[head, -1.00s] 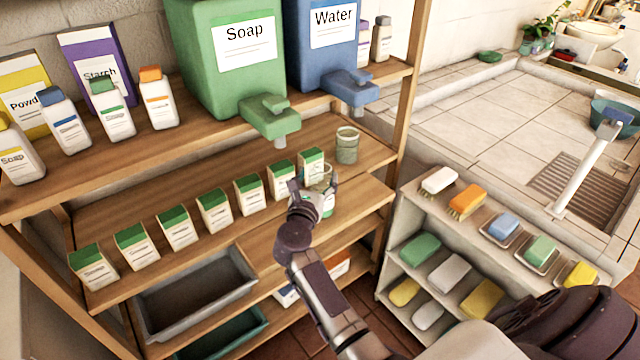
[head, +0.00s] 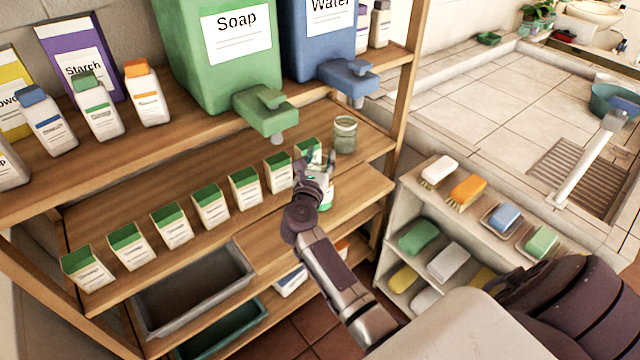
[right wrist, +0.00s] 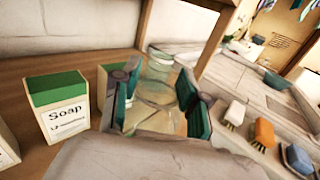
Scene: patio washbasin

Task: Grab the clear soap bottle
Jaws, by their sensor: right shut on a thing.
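My right gripper (head: 316,172) is at the right end of the middle shelf, shut on a clear bottle (head: 326,190). Its fingers hide much of the bottle in the head view. In the right wrist view the clear bottle (right wrist: 154,92) shows between the two green-padded fingers of the gripper (right wrist: 158,104). Whether it still touches the shelf I cannot tell. A second clear glass container (head: 345,135) stands just behind, and it also shows past the fingers in the wrist view (right wrist: 160,68). My left gripper is out of view.
A row of green-topped soap boxes (head: 208,209) stands left of the gripper, the last close beside it. The green Soap dispenser (head: 262,112) and blue Water dispenser (head: 345,78) overhang from above. A rack of brushes and sponges (head: 410,208) stands to the right.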

